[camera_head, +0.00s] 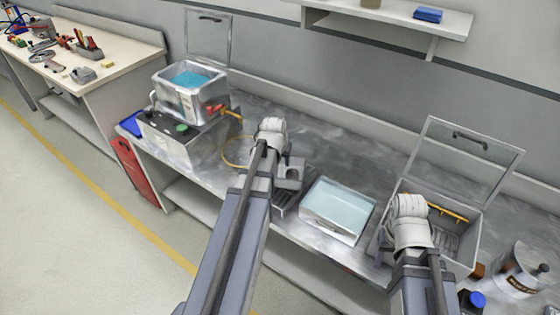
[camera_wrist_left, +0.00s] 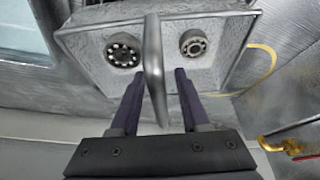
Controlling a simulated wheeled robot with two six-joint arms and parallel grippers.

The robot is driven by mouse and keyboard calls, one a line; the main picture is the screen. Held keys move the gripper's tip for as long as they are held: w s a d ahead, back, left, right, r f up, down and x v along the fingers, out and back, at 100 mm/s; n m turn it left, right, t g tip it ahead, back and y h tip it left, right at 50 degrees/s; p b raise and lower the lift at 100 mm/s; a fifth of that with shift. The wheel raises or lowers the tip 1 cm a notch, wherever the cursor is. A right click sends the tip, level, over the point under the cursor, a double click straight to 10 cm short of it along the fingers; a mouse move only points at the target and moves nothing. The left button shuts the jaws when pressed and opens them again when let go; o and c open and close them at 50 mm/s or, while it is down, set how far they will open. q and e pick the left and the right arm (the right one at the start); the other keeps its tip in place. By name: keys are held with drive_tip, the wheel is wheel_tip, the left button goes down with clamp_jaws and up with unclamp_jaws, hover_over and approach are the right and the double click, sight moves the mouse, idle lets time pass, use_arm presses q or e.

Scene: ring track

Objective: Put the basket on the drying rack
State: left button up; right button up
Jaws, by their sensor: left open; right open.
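In the left wrist view, a grey metal basket (camera_wrist_left: 205,72) holds two round bearings (camera_wrist_left: 124,52), with an upright handle (camera_wrist_left: 153,62) across its middle. My left gripper (camera_wrist_left: 158,76) is open, its two fingers on either side of the handle. In the head view, my left gripper (camera_head: 290,175) hides most of the basket. A dark slatted piece, which looks like the drying rack (camera_head: 281,206), shows partly below it, left of a tub of pale liquid. I cannot tell whether the basket touches it. My right gripper (camera_head: 412,243) is over the open-lidded box; its fingers are hidden.
A tub of pale liquid (camera_head: 338,208) stands right of my left gripper. A bath of blue liquid (camera_head: 190,90) sits on a unit at left. An open-lidded metal box (camera_head: 462,247) with an orange bar stands at right. A jar (camera_head: 522,268) is at far right.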

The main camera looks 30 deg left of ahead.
use_arm(q)
drive_tip(key=shift+r, duration=0.1)
drive_tip(key=p+v, duration=1.1)
drive_tip(key=v, duration=0.1)
drive_tip(key=shift+r, duration=0.15)
drive_tip(key=shift+d, duration=0.1)
drive_tip(key=s+d+m+g, duration=0.1)
drive_tip(key=s+d, duration=0.3)
drive_tip(key=d, duration=0.5)
drive_tip(key=s+d+f+m+g, duration=0.1)
drive_tip(key=s+d+m, duration=0.3)
drive_tip(key=d, duration=0.6)
drive_tip(key=s+d+m+g, duration=0.2)
drive_tip(key=s+d, duration=0.3)
drive_tip(key=d, duration=0.4)
drive_tip(key=shift+d+f+g, duration=0.25)
drive_tip(key=shift+f+g, duration=0.05)
drive_tip(key=shift+f, duration=0.05)
